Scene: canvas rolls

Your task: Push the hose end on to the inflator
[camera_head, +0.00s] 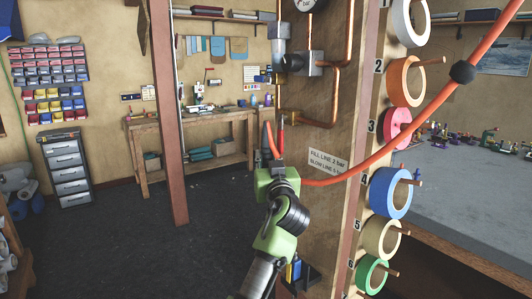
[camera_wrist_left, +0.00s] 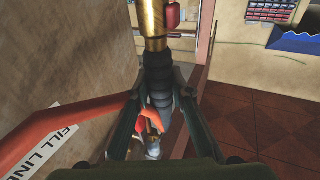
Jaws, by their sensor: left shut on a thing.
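My left gripper (camera_head: 275,128) is upright beside the wooden post in the head view. In the left wrist view its two fingers (camera_wrist_left: 158,85) are shut on the black ribbed sleeve of the hose end (camera_wrist_left: 158,82). A brass fitting (camera_wrist_left: 154,22) lies in line with the sleeve, just beyond it. The orange hose (camera_head: 400,135) runs from the upper right past a black ball to the gripper. I cannot pick out the inflator for certain, nor tell whether the brass fitting is joined to anything. My right gripper is out of view.
A grey valve body (camera_head: 301,64) with copper pipes and a gauge (camera_head: 306,3) is fixed above the gripper. A sign (camera_head: 327,161) is on the panel. Tape rolls (camera_head: 391,193) hang on pegs to the right.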

